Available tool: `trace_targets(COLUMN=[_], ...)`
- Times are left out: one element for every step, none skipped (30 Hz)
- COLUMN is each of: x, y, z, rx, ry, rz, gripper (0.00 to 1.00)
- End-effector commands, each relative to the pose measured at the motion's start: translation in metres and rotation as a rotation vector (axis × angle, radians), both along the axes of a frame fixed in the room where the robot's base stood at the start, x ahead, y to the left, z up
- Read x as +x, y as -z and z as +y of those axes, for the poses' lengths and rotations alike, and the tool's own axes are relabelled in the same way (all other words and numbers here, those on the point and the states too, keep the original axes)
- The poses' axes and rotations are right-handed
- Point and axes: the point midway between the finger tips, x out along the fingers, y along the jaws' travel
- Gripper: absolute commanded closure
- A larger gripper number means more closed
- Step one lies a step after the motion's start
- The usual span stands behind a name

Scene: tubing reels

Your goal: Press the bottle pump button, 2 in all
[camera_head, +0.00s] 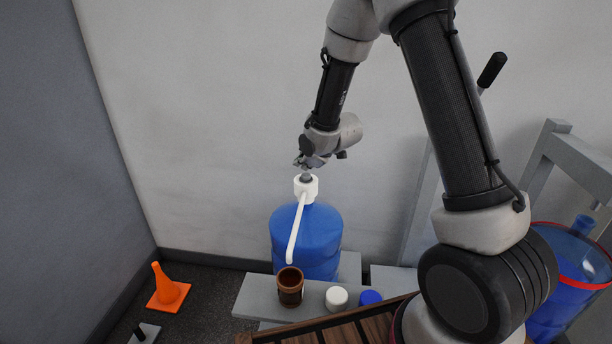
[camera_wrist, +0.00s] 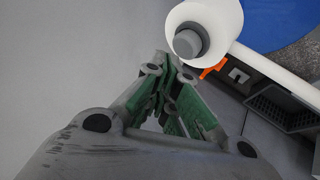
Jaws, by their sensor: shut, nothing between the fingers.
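A blue water bottle (camera_head: 306,240) stands on a grey bench against the wall. A white pump (camera_head: 306,187) with a long white spout (camera_head: 295,232) sits on top of it. Its grey button (camera_head: 306,177) faces up; in the wrist view the button (camera_wrist: 188,43) shows on the white pump head (camera_wrist: 222,22). My gripper (camera_head: 309,166) is shut and empty, right above the pump. In the wrist view my gripper's fingertips (camera_wrist: 169,70) lie close beside the button. I cannot tell whether they touch it.
A brown cup (camera_head: 290,289) stands under the spout end. A white cap (camera_head: 336,297) and a blue cap (camera_head: 370,298) sit beside it on the bench (camera_head: 257,293). An orange cone (camera_head: 167,288) is on the floor left. A blue red-rimmed container (camera_head: 568,300) stands at right.

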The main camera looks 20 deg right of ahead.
Motion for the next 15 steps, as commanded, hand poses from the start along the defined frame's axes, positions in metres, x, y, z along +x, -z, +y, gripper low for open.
trace_targets(x=[0.0,0.0,0.0,0.0,-0.0001,-0.0001,-0.0001,-0.0001,-0.0001,-0.0001,0.0,0.0,0.0,0.0,0.0], y=[0.0,0.0,0.0,0.0002,0.0005,0.0012,0.002,0.003,0.0043,0.0052,0.0062,0.0073,0.0078,0.0081,0.0082], z=[0.0,0.0,0.0,0.0,0.0001,0.0,0.0,0.0,0.0001,0.0,0.0001,0.0001,0.0001,0.0,0.0001], rx=[0.0,0.0,0.0,0.0,0.0,0.0,0.0,0.0,0.0,0.0,0.0,0.0,0.0,0.0,0.0], ry=[0.0,0.0,0.0,0.0,0.0,0.0,0.0,-0.001,0.0,0.0,0.0,0.0,0.0,0.0,0.0], rz=[0.0,0.0,0.0,0.0,0.0,0.0,0.0,0.001,0.0,0.0,0.0,0.0,0.0,0.0,0.0], gripper=[1.0,1.0,1.0,1.0,1.0,1.0,1.0,1.0,1.0,1.0,1.0,1.0,1.0,1.0,1.0])
